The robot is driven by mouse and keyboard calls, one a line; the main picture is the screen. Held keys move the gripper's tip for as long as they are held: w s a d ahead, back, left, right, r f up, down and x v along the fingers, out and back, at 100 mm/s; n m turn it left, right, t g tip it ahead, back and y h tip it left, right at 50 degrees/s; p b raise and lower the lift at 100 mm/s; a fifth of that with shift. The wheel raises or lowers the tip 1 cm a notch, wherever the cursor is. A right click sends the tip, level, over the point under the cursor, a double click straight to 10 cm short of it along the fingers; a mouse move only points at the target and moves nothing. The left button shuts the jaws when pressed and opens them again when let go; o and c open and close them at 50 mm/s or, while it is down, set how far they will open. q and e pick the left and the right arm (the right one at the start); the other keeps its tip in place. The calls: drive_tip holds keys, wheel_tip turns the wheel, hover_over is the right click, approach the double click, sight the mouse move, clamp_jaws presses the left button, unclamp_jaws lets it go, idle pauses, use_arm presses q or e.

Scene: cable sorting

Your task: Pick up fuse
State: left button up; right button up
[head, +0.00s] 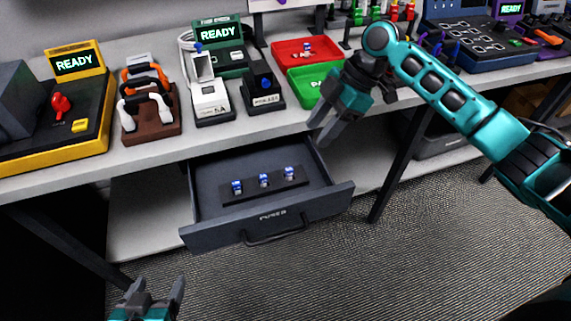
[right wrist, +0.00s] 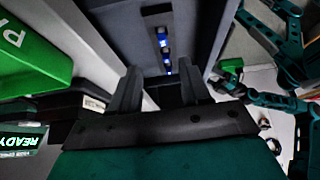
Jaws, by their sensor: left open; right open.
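Several blue-and-silver fuses stand in a row on a dark strip in the open drawer: a left fuse (head: 237,187), a middle fuse (head: 264,180) and a right fuse (head: 289,173). In the right wrist view, fuses (right wrist: 163,42) show beyond the fingertips. My right gripper (head: 322,132) is open and empty, above and to the right of the drawer (head: 318,178), by the table edge. It also shows in the right wrist view (right wrist: 163,85). My left gripper (head: 158,284) is open and empty, low at the left, in front of the drawer and well apart from the fuses.
A red tray (head: 290,52) holding a small blue-and-red item and a green tray (head: 303,92) stand on the table (head: 215,137) near my right arm. A black device (head: 262,88) and a white device (head: 207,92) stand left of them. The floor before the drawer is clear.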

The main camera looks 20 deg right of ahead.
approach(291, 169)
drive_tip(key=x, duration=0.3)
drive_tip(key=shift+f, duration=0.25)
drive_tip(key=shift+b+x, duration=0.4)
drive_tip(key=shift+x, duration=2.45)
drive_tip(key=shift+a+r, duration=0.1)
drive_tip(key=shift+r, duration=0.05)
clamp_jaws()
